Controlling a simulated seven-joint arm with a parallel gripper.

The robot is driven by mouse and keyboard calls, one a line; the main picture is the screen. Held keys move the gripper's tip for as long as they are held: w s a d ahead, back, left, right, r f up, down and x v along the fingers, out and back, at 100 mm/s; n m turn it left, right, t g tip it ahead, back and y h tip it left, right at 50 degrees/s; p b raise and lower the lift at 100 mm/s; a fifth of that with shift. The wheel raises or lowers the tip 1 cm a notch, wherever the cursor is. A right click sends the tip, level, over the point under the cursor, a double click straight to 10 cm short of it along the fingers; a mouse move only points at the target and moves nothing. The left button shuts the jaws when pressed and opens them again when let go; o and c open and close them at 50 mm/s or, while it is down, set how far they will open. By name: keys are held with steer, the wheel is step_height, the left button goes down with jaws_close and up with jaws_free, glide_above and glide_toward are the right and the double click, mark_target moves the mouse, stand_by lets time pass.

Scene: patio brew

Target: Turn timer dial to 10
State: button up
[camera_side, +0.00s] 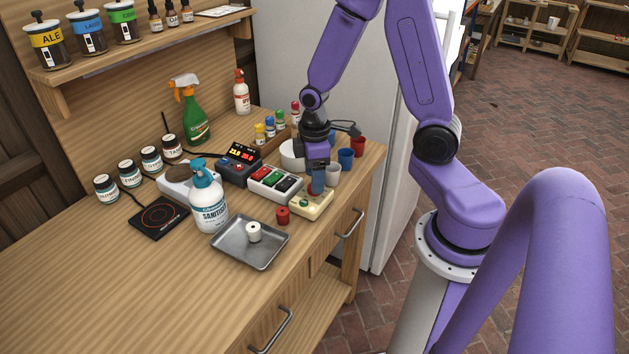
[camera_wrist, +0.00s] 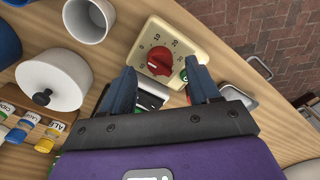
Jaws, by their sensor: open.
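The timer is a cream box (camera_side: 312,206) near the front right edge of the wooden bench. The wrist view shows its face with a red dial (camera_wrist: 160,61) ringed by small numbers and a green mark beside it. Which number the dial points to is hard to read. My gripper (camera_wrist: 160,68) points down over the timer with its fingers apart, one on each side of the dial in the wrist view. I cannot tell whether either finger touches it. In the side view my gripper (camera_side: 317,185) hides much of the timer's top.
A switch box (camera_side: 275,183) stands directly left of the timer. Red, blue and white cups (camera_side: 333,175) and a white lidded pot (camera_wrist: 55,80) stand close behind. The bench's front left is clear.

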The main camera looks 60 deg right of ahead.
steer(key=shift+f, duration=1.1)
steer(key=c, duration=1)
steer(key=shift+c, duration=0.2)
steer(key=shift+m, duration=0.3)
steer(key=m, duration=0.4)
steer(key=shift+m, duration=2.4)
